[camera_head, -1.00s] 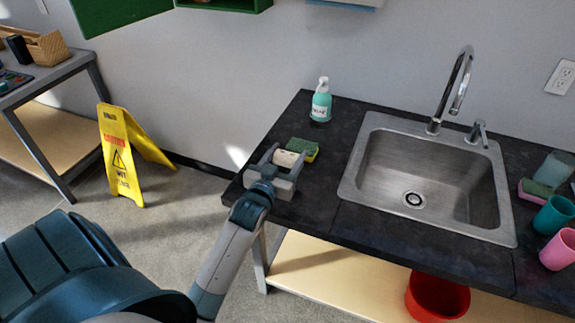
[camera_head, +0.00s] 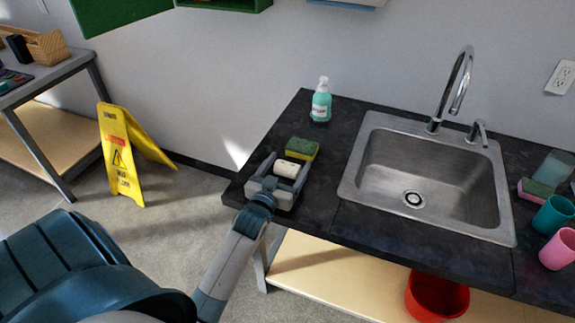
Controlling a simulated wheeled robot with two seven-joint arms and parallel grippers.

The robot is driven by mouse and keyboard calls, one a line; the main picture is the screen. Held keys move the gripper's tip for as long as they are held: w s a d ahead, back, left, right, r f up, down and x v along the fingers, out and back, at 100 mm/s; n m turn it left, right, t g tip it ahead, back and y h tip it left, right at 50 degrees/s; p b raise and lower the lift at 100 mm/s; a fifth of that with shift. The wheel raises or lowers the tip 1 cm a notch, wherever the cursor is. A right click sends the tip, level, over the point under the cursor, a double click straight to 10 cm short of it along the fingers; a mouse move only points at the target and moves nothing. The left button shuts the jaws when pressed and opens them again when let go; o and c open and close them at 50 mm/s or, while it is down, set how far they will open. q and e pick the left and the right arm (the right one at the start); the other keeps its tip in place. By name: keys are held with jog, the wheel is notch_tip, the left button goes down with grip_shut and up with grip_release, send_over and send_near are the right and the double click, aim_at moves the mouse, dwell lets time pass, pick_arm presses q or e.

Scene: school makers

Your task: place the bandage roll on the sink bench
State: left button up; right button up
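The bandage roll (camera_head: 287,169) is a small cream-white cylinder at the left end of the dark sink bench (camera_head: 325,160), just in front of the sponge. It appears to rest on the bench top, lying on its side. My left gripper (camera_head: 290,163) is low over the bench, with one finger on each side of the roll. The fingers look spread, a little wider than the roll, with a narrow gap beside it. The gripper body hides the bench below it. My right gripper is not in view.
A green and yellow sponge (camera_head: 302,149) lies right behind the roll. A soap bottle (camera_head: 321,103) stands at the back. The steel sink (camera_head: 430,180) is to the right, with cups (camera_head: 553,215) beyond. A yellow wet-floor sign (camera_head: 120,155) stands left of the bench.

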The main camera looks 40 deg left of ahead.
pick_arm(q)
jog(key=shift+r, duration=0.15)
jog(key=shift+s+d, duration=0.15)
jog(key=shift+s, duration=0.35)
jog(key=b+v, duration=0.1)
jog(key=v, duration=0.5)
jog(key=shift+s, duration=0.3)
jog(key=v, duration=0.4)
jog(key=shift+s+d, duration=0.1)
jog(key=shift+s, duration=0.1)
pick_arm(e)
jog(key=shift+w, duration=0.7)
